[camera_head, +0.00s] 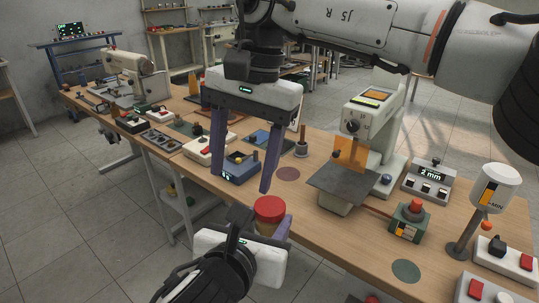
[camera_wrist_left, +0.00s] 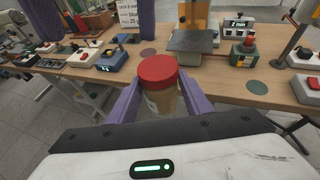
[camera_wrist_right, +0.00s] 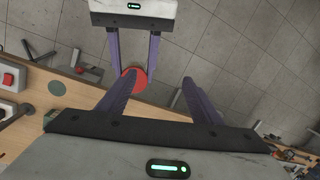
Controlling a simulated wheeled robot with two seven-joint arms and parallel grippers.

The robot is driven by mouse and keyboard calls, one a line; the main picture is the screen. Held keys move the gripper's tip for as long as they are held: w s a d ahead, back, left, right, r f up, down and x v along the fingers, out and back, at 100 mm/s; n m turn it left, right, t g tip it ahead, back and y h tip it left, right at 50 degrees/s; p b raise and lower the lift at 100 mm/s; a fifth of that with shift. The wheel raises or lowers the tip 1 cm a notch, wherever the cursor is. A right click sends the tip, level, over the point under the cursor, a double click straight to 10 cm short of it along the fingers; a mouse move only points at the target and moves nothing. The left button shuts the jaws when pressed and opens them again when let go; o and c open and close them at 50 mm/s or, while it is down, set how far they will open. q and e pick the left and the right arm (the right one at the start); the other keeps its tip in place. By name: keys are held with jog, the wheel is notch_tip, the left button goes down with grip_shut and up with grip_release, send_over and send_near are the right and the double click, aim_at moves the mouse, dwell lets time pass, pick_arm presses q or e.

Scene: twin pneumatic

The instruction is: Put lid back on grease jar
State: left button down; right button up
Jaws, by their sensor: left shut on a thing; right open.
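My left gripper (camera_wrist_left: 158,98) is shut on the grease jar (camera_wrist_left: 163,101), a pale brownish jar held upright in front of the table's edge. The red lid (camera_head: 270,207) is on top of the jar; it also shows in the left wrist view (camera_wrist_left: 158,69) and in the right wrist view (camera_wrist_right: 134,79). I cannot tell whether it is fully seated. My right gripper (camera_head: 241,184) hangs above and left of the jar in the head view, fingers down, open and empty. In the right wrist view the lid is near its left finger.
The wooden table (camera_head: 330,232) carries a machine with a grey plate (camera_head: 345,185), a blue box (camera_head: 236,170), a green box with a red button (camera_head: 408,222) and a 2 mm display box (camera_head: 432,178). A dark round mark (camera_head: 287,174) lies bare. Open floor lies in front of the table.

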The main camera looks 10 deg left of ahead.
jog(key=r+n+h, duration=0.1)
jog(key=h, duration=0.1)
send_over(270, 205)
jog(key=shift+t, duration=0.3)
jog(key=shift+f, duration=0.15)
jog(key=shift+f, duration=3.9)
jog(key=c, duration=0.9)
jog(key=o, duration=1)
